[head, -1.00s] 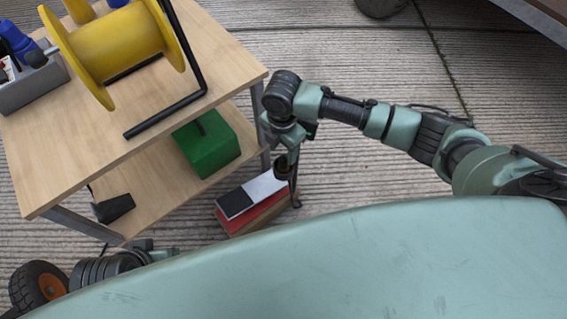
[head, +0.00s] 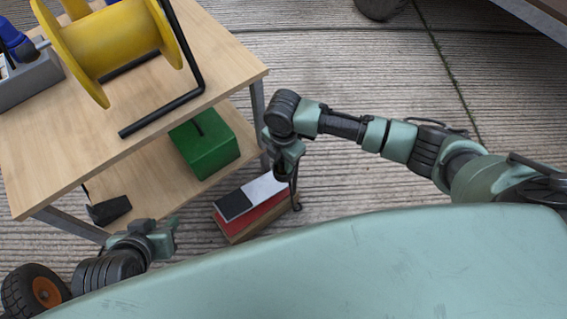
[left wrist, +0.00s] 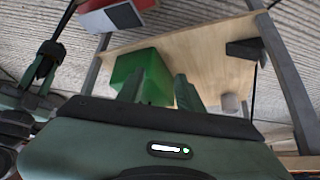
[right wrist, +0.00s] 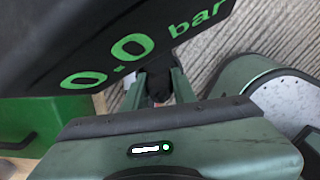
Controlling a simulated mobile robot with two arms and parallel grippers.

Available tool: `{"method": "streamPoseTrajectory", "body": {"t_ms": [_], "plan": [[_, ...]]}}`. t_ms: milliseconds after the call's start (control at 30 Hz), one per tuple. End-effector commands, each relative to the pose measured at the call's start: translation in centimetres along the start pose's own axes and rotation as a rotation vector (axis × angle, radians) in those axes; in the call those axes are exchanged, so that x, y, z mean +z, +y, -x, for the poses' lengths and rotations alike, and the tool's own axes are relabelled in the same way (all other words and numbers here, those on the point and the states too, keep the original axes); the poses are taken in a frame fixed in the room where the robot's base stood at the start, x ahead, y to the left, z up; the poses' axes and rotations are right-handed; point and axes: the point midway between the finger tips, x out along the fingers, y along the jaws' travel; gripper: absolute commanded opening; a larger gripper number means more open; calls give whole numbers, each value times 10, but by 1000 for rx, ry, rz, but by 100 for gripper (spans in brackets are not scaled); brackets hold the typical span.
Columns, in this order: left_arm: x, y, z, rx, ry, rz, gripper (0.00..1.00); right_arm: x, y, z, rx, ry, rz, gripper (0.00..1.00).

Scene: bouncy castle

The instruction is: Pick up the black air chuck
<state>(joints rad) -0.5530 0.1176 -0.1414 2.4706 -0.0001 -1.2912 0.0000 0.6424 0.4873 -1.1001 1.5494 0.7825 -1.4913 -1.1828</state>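A small black piece that looks like the air chuck (right wrist: 156,82) shows between my right fingers in the right wrist view. It is partly hidden below a large black display reading "0.0 bar" (right wrist: 105,50). My right gripper (head: 284,172) is low beside the right end of a red box (head: 262,210) with a black and white top. Its fingers look spread on either side of the black piece; I see no clear grip. My left gripper (left wrist: 160,78) is open and empty, low in front of the cart.
The wooden cart has a lower shelf (head: 150,195) with a green box (head: 205,150) and a black wedge (head: 108,210). A yellow reel (head: 110,45) stands on top. An orange-hubbed wheel (head: 45,290) is at lower left.

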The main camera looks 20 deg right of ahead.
Motion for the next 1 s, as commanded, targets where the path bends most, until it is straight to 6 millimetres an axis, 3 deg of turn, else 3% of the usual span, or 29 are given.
{"method": "streamPoseTrajectory", "body": {"t_ms": [33,67,533,667,833,1000], "plan": [[0,0,0,0,0,0,36,0,0,0,1,0,0,8],[0,0,0,0,0,0,36,0,0,0,1,0,0,0],[3,0,2,0,-18,0,36,0,0,5,2,0,0,0],[23,-3,7,-7,-104,4,36,0,1,14,2,0,0,0],[54,-7,20,-13,-251,9,36,0,1,33,3,0,1,0],[56,-8,42,-16,-311,11,36,1,2,89,6,-1,1,0]]}}
